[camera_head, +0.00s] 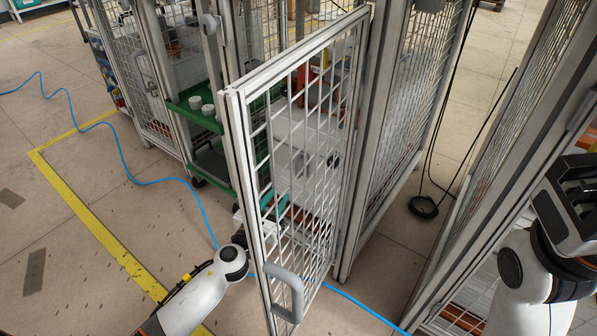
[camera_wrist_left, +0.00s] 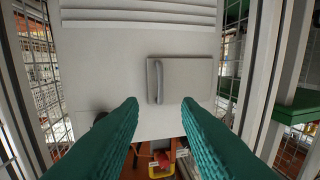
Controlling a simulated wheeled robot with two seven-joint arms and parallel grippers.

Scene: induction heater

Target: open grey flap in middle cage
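The grey flap (camera_wrist_left: 190,80) shows in the left wrist view as a square panel on a light grey cabinet front. It appears shut, with a vertical grip (camera_wrist_left: 157,82) on its left side. My left gripper (camera_wrist_left: 160,104) is open and empty, its two green fingers spread and pointing toward the cabinet just below the flap. In the head view my left gripper (camera_head: 272,207) is partly hidden behind the mesh of the open cage door (camera_head: 236,165). The flap cannot be made out in the head view. My right gripper (camera_head: 575,195) is at the right edge, its fingers unclear.
The swung-open door has a grey handle (camera_head: 286,293) near its lower end. A green shelf cart (camera_head: 193,112) with white cups stands to the left. A blue cable (camera_head: 122,160) crosses the floor. Cage posts flank the cabinet closely. A red-and-yellow object (camera_wrist_left: 160,165) lies below.

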